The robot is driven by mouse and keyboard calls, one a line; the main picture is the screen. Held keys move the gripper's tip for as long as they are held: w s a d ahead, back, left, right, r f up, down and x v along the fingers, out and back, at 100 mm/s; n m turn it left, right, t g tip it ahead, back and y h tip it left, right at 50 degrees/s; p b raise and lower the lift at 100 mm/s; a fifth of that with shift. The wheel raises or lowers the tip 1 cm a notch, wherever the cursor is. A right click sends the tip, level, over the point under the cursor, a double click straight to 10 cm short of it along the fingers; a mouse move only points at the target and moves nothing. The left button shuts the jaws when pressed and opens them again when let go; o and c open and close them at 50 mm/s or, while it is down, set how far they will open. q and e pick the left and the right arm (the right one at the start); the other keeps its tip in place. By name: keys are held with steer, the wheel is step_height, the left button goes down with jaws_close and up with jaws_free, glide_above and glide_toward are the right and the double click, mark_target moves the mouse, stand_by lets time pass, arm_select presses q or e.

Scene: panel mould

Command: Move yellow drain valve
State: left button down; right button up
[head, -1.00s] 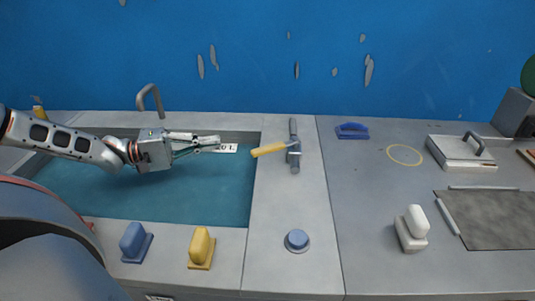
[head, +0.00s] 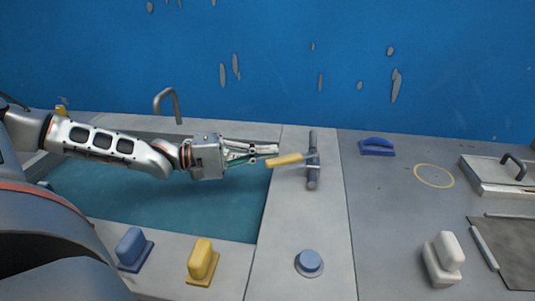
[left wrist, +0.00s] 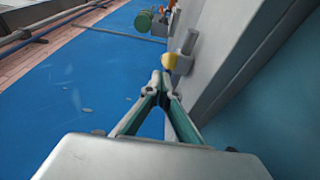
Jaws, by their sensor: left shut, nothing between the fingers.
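The yellow drain valve handle (head: 285,160) sticks out to the left from a grey pipe-like valve body (head: 313,165) on the counter strip right of the basin. In the left wrist view, the yellow handle (left wrist: 170,61) shows nearly end-on, just beyond my fingertips. My left gripper (head: 277,149) is shut and empty, its fingertips close to the handle's free left end. The fingertips also show shut in the left wrist view (left wrist: 161,76). I cannot tell if they touch the handle. My right gripper is not in view.
A teal-filled basin (head: 150,207) lies under my left arm, with a grey faucet (head: 168,104) behind. Blue (head: 131,248) and yellow (head: 202,261) block-shaped levers stand at the front, with a blue round knob (head: 309,262) and white lever (head: 443,258) farther right. A blue wall stands behind.

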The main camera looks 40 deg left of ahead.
mark_target(274, 163)
arm_select(q)
steer(key=p, duration=0.2)
steer(key=s+d+n+t+y+p, duration=0.1)
steer(key=p, duration=0.1)
steer(key=d+p, duration=0.1)
steer(key=p, duration=0.2)
steer(key=shift+s+d+r+n+t+y, duration=0.25)
steer(key=shift+s+n+t+y, duration=0.05)
steer(key=shift+t+y, duration=0.1)
steer(key=shift+s+d+p, duration=0.3)
steer(key=shift+d+p, duration=0.15)
steer(key=shift+p, duration=0.5)
steer(key=shift+s+d+p, duration=0.1)
steer(key=shift+d+p, duration=0.2)
steer(key=shift+p, duration=0.15)
steer(key=d+p, duration=0.2)
steer(key=s+d+p, duration=0.1)
steer(key=d+p, duration=0.1)
steer(key=p, duration=0.1)
steer(key=shift+f, duration=0.15)
steer(key=d+p, duration=0.2)
steer(key=shift+d+f, duration=0.2)
steer(key=shift+d, duration=0.1)
steer(key=shift+d+f+p, duration=0.1)
steer(key=shift+d+p, duration=0.25)
steer(key=shift+p, duration=0.05)
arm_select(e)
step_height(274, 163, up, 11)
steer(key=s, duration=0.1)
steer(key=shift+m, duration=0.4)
